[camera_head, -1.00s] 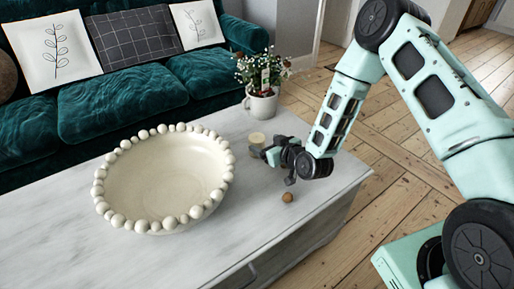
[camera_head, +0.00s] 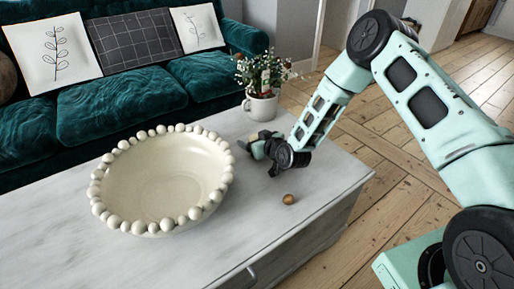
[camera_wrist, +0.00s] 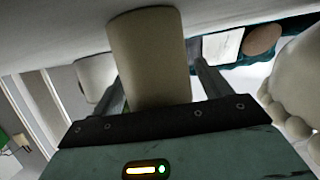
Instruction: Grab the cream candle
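The cream candle (camera_wrist: 150,55) is a plain pale cylinder on the marble-topped coffee table. In the wrist view it stands between the two fingers of my gripper, one on each side. My gripper (camera_head: 259,147) is low over the table near the plant pot, and in the head view it hides most of the candle. The fingers look spread around the candle, with a narrow gap at the right one. Contact on the left side is hard to tell.
A big cream bowl with a beaded rim (camera_head: 113,219) stands left of my gripper. A potted plant in a white mug (camera_head: 262,107) stands just behind. A small brown ball (camera_head: 289,199) lies near the table's front edge. A teal sofa (camera_head: 120,107) is behind the table.

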